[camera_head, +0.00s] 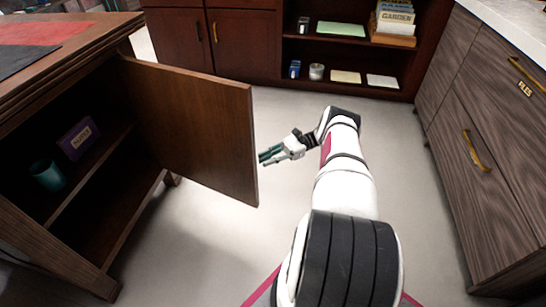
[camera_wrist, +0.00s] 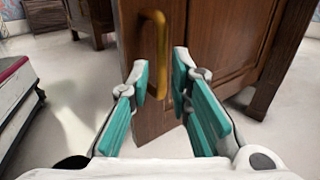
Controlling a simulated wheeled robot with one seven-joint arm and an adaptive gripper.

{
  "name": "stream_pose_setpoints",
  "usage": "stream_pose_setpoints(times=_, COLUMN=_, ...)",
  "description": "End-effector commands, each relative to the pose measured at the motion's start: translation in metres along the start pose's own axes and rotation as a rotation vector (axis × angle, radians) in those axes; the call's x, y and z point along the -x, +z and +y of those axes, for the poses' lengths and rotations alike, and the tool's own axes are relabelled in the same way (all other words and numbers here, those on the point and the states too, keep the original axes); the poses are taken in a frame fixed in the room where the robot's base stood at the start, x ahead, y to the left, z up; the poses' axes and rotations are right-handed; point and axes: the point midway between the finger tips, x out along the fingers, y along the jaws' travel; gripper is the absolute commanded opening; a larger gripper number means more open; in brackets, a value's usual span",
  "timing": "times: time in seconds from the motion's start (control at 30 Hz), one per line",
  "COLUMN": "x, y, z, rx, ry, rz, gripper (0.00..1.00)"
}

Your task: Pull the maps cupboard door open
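A brown wooden cupboard door (camera_head: 190,125) stands swung wide open from the desk cupboard at the left in the head view. No maps label is readable on it. In the wrist view, a brass bar handle (camera_wrist: 157,50) stands upright on the door's outer face (camera_wrist: 176,22). My gripper (camera_head: 262,157) is just right of the door's free edge in the head view. In the wrist view, its teal-padded fingers (camera_wrist: 161,80) are apart, with the handle's lower part seen between them. I cannot tell whether either finger touches the handle.
Inside the cupboard are a purple box (camera_head: 78,139) and a teal cup (camera_head: 47,175). A drawer cabinet marked FILES (camera_head: 485,150) stands at the right, a dark bookcase (camera_head: 245,45) at the back. The pale floor (camera_head: 225,235) between them is clear.

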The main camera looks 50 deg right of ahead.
Motion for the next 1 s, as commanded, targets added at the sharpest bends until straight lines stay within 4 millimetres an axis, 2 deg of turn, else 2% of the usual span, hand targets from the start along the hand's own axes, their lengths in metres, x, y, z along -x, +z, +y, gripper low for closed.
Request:
stream_pose_setpoints(times=0.3, x=0.023, y=0.000, z=0.000, rx=0.001, ry=-0.001, rz=-0.002, gripper=0.19)
stream_pose_setpoints(times=0.7, x=0.027, y=0.000, z=0.001, rx=-0.001, ry=0.000, rz=0.000, gripper=0.19)
stream_pose_setpoints(times=0.77, x=0.027, y=0.000, z=0.001, rx=-0.002, ry=0.000, rz=0.000, gripper=0.08)
stream_pose_setpoints(times=0.8, x=0.028, y=0.002, z=0.001, rx=-0.007, ry=-0.002, rz=-0.002, gripper=0.00)
stream_pose_setpoints(times=0.87, x=0.029, y=0.007, z=0.001, rx=-0.023, ry=-0.011, rz=-0.006, gripper=0.00)
stream_pose_setpoints(times=1.0, x=0.034, y=0.036, z=0.003, rx=-0.128, ry=-0.055, rz=-0.034, gripper=0.00)
